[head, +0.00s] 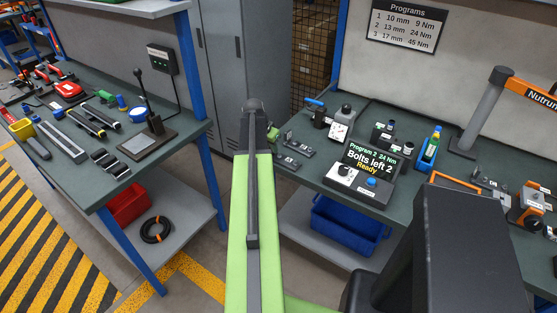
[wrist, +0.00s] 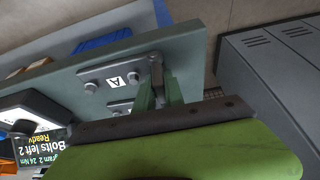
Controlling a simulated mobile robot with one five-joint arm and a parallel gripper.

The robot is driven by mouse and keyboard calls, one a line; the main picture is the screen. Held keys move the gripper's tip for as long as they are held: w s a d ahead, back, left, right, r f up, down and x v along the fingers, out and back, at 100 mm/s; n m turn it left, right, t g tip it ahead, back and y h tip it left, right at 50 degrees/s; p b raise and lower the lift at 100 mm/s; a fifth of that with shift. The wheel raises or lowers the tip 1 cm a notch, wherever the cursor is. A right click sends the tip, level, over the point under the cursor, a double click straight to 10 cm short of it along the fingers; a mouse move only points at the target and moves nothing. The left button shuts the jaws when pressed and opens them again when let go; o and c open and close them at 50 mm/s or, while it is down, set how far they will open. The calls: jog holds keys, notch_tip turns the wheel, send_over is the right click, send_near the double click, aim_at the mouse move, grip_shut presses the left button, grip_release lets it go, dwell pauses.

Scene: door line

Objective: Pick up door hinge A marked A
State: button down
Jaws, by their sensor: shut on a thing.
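Door hinge A (wrist: 100,77) is a grey metal plate with bolt heads and a white label reading A, in the wrist view. My gripper (wrist: 160,88) has its green fingers shut on the hinge's right end. The hinge lies at or just above the green bench top; I cannot tell whether it touches. A second similar hinge (wrist: 118,107) lies beside it, partly hidden by my gripper's body. In the head view my gripper (head: 273,133) is mostly hidden behind my arm, and small dark hinge parts (head: 300,149) show at the bench's left end.
A controller (head: 360,178) reading "Bolts left 2, Ready" stands on the right bench (head: 322,168). A blue bin (head: 347,225) sits on the shelf below. Grey lockers (head: 217,65) stand behind.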

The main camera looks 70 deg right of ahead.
jog(key=shift+a, duration=0.1)
jog(key=r+p, duration=0.5)
jog(key=shift+s, duration=0.3)
jog(key=s+a+r+p, duration=0.1)
jog(key=s+r+p, duration=0.5)
jog(key=s, duration=0.5)
jog(key=shift+a, duration=0.15)
